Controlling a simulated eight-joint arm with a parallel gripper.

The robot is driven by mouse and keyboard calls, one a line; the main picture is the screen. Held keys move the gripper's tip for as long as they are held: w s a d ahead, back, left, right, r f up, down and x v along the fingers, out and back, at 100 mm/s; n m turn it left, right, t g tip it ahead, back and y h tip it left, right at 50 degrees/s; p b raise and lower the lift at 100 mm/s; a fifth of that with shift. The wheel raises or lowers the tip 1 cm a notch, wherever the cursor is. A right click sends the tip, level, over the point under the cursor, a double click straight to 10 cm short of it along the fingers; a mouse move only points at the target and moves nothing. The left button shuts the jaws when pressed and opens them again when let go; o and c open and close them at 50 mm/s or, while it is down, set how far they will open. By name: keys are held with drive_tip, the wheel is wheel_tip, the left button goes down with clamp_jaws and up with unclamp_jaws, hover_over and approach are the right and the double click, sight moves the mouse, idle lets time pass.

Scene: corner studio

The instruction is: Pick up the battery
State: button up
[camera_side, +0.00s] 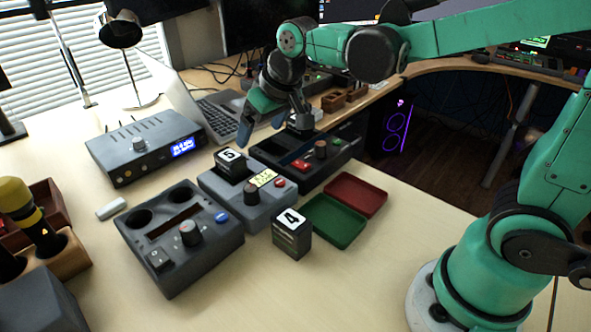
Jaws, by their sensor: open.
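No thing is plainly marked as a battery. The likeliest are two dark blocks with white number labels. The block labelled 4 (291,240) stands upright on the table in front of the grey boxes. The block labelled 5 (231,168) sits on or in the middle grey box (272,212), and I cannot tell how deep. My gripper (272,122) is open, fingers pointing down, and appears empty. It shows behind these blocks, near the back edge of the black box (262,152); its exact height is unclear.
A green tray (335,238) and a red tray (372,208) lie right of block 4. A larger grey box (157,270), a device with a blue display (122,175) and a laptop (222,125) stand left. A yellow-and-black tool (15,195) stands far left. The front table is clear.

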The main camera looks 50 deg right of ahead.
hover_over(230, 155)
drive_tip(key=s, duration=0.2)
wheel_tip(230, 155, down, 4)
drive_tip(key=shift+s+r+g, duration=0.15)
drive_tip(key=shift+r+g, duration=0.05)
drive_tip(key=shift+g, duration=0.2)
drive_tip(key=shift+w+f, duration=0.35)
drive_tip(key=shift+f, duration=0.2)
drive_tip(key=shift+x, duration=2.35)
clamp_jaws()
